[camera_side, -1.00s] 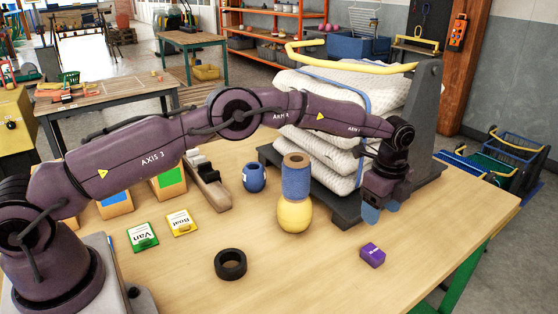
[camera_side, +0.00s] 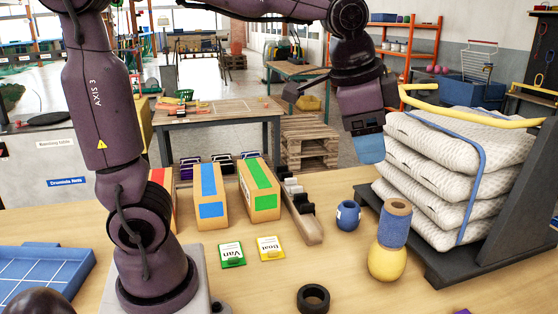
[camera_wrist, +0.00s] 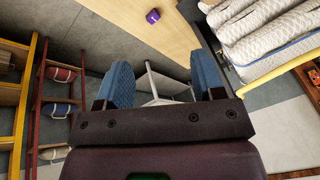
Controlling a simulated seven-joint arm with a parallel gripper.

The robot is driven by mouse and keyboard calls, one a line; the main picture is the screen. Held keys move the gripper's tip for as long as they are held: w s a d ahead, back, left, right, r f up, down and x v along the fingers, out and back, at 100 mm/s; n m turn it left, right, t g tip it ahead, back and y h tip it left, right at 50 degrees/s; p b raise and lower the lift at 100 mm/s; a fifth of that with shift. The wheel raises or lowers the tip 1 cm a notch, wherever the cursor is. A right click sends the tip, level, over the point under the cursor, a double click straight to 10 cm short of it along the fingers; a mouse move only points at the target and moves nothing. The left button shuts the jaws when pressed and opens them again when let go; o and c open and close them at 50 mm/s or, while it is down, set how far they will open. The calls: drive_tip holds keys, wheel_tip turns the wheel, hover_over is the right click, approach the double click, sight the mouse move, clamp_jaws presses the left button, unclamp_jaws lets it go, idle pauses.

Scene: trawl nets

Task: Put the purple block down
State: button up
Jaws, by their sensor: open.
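The purple block (camera_wrist: 152,16) lies on the wooden table at the top of the wrist view, well away from my gripper. In the side view only a sliver of the purple block (camera_side: 463,311) shows at the bottom edge. My gripper (camera_wrist: 163,78) is open, with its two blue fingers spread and nothing between them. In the side view my gripper (camera_side: 370,150) is raised high above the table, left of the stacked nets, with blue fingertips pointing down.
Folded white nets (camera_side: 455,170) stand stacked in a dark rack on the right. A yellow float (camera_side: 388,262) with a blue twine spool (camera_side: 396,222) on top, a blue pot (camera_side: 348,215) and a black ring (camera_side: 313,299) stand on the table. Cartons (camera_side: 260,190) stand behind the cards.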

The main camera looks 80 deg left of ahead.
drive_tip(key=s+a+f+n, duration=0.1)
drive_tip(key=s+f+n, duration=0.1)
drive_tip(key=s, duration=0.4)
drive_tip(key=s+a+f+n+t, duration=0.1)
drive_tip(key=s+n, duration=0.3)
drive_tip(key=s, duration=0.3)
drive_tip(key=shift+s+a+f+t, duration=0.2)
drive_tip(key=shift+a+f+t, duration=0.1)
drive_tip(key=shift+f, duration=0.1)
